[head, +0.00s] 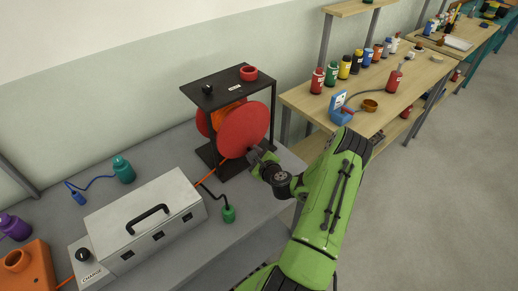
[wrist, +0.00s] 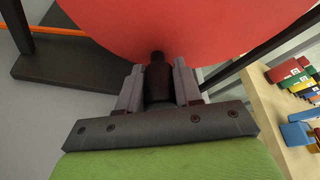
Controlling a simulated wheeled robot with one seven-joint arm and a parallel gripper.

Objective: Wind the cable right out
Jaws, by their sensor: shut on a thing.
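A cable reel with red round side plates (head: 245,128) hangs in a black frame (head: 212,93) on the grey bench. Orange cable (head: 212,169) runs from the reel down to the left, behind the metal case. In the wrist view the red plate (wrist: 200,25) fills the top, and a dark crank knob (wrist: 157,72) stands out from its lower part. My gripper (head: 257,157) is at the lower right edge of the reel. In the wrist view my gripper (wrist: 158,88) has its two fingers on either side of the knob, shut on it. The cable left on the drum is mostly hidden.
A silver case (head: 145,222) with a handle stands left of the reel. A green plug (head: 228,213) on a black lead lies in front. An orange block (head: 25,265) sits at lower left. A wooden bench (head: 375,100) with several bottles stands at right.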

